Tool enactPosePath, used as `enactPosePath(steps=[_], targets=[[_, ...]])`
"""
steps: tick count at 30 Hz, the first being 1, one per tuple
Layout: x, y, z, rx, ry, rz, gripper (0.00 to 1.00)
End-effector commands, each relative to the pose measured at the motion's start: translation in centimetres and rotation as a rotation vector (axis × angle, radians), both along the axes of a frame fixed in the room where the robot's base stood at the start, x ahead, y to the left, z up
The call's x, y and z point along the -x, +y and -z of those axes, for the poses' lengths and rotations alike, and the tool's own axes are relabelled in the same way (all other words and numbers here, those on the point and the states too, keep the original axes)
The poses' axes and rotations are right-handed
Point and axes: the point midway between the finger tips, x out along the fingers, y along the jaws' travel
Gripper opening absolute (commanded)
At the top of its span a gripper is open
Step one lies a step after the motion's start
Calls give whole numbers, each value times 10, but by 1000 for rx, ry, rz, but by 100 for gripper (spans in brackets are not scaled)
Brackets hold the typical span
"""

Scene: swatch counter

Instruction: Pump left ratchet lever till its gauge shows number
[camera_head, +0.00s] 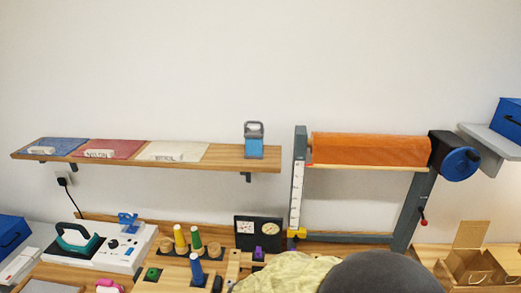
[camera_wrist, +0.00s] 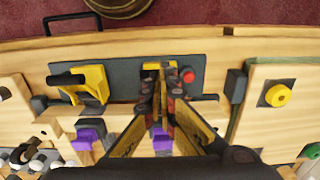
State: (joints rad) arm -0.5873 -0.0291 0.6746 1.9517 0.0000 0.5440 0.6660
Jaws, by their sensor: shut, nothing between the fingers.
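My gripper (camera_wrist: 162,92) is shut with nothing between its fingers, in the middle of the wrist view. It is over a dark grey panel (camera_wrist: 125,70). A yellow lever-like part (camera_wrist: 88,84) stands on this panel at left, apart from my fingers. Another yellow part (camera_wrist: 151,66) shows just behind my fingertips, mostly hidden; I cannot tell whether they touch. A red knob (camera_wrist: 188,76) sits right beside it.
Purple blocks (camera_wrist: 88,138) lie beyond the panel. A yellow knob (camera_wrist: 279,95) on a wooden board is at right. Pegs with coloured cones (camera_head: 180,238) and a white box (camera_head: 95,250) stand left. An orange roll (camera_head: 370,149) is on a frame. My arm hides the lower middle.

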Motion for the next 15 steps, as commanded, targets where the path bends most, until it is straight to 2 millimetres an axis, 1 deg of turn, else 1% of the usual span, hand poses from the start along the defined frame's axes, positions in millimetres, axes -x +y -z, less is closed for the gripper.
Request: enactPosePath(steps=[10, 15], targets=[[1, 0, 3, 1, 1, 0, 0], [2, 0, 10, 1, 1, -1, 0]])
